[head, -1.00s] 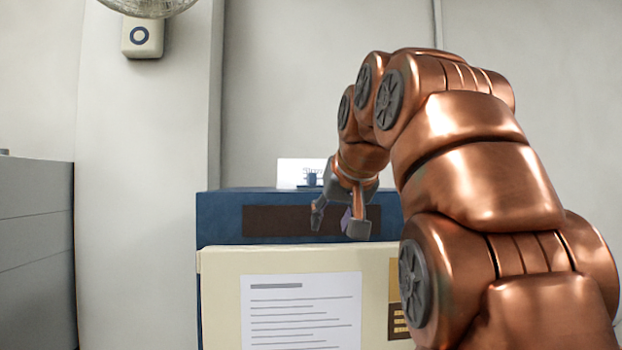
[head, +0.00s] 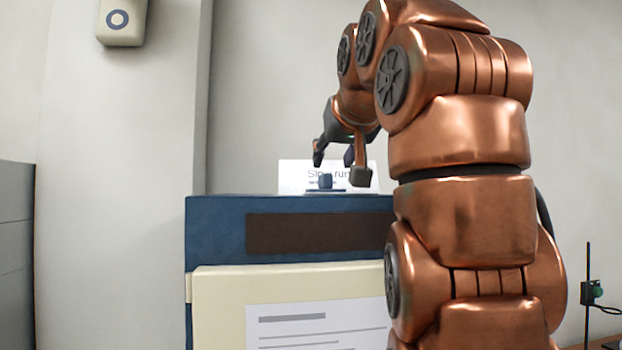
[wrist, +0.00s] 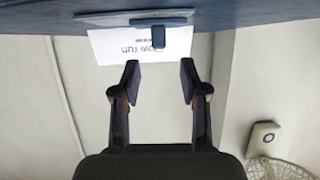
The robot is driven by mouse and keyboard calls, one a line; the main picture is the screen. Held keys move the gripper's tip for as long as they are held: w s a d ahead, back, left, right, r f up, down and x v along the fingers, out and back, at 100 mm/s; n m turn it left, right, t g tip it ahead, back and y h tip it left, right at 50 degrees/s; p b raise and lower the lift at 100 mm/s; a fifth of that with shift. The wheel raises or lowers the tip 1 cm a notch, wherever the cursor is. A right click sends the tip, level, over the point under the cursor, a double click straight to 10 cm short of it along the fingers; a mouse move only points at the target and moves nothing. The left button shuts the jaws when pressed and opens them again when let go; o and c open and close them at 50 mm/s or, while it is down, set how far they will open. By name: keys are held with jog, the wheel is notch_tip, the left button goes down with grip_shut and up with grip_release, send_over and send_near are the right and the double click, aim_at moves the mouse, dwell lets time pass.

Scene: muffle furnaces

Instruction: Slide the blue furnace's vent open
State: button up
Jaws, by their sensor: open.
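The blue furnace (head: 215,235) stands ahead, with a dark brown panel across its upper front. On its top is the vent: a small blue knob (head: 325,181) on a low slider plate. In the wrist view, which is upside down, the knob (wrist: 151,37) sticks out from the slider plate (wrist: 115,17). My gripper (head: 340,167) is open and empty, around the height of the knob. In the wrist view, the gripper (wrist: 160,75) has its fingertips apart, with the knob beyond them, slightly left of the middle of the gap. I see no contact.
A white card (head: 295,174) with printed text stands behind the knob. A cream front (head: 220,300) with a paper sheet is below the brown panel. A grey cabinet (head: 15,250) is at the left. A thin dark stand (head: 588,290) is at the right.

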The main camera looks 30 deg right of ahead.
aim_at(326, 175)
jog(key=shift+x, duration=3.85)
jog(key=shift+d, duration=0.1)
grip_shut()
